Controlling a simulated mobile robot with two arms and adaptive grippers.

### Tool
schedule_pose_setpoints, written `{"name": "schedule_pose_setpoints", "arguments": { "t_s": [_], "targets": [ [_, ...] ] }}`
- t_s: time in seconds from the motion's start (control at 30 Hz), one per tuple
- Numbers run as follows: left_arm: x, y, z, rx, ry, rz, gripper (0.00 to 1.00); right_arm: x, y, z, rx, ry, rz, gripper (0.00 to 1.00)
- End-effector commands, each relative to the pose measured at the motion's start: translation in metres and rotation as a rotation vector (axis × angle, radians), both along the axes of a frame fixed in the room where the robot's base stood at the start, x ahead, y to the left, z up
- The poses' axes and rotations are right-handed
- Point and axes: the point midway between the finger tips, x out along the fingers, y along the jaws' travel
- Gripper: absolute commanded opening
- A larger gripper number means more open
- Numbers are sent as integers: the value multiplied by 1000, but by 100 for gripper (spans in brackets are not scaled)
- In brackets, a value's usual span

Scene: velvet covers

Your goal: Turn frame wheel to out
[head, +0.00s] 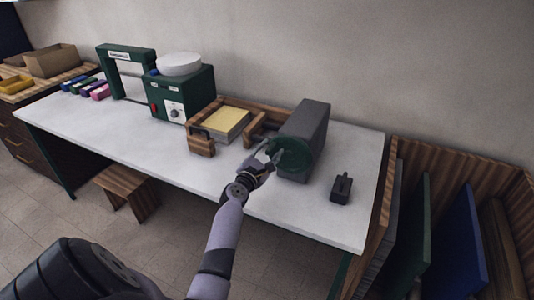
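A dark green round wheel (296,157) sits on the front of a grey box-shaped machine (309,123) towards the right of the white table. I take it to be the frame wheel; no markings on it are readable. My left gripper (271,151) is at the wheel's left edge, with its fingers apart. Whether they touch the rim is too small to tell. My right gripper is not in view.
A wooden tray with a yellow pad (224,123) lies left of the machine. A small black device (341,188) stands to its right. A green machine with a white round top (180,66) and a green frame (126,52) stand further left. The table's front left is clear.

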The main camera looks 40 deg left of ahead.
Motion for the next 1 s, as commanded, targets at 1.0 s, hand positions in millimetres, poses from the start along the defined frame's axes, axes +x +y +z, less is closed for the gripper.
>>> {"name": "schedule_pose_setpoints", "arguments": {
  "t_s": [1.0],
  "targets": [
    [-117, -28, -1, 0, 2, 1, 38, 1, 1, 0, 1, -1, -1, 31]
  ]
}}
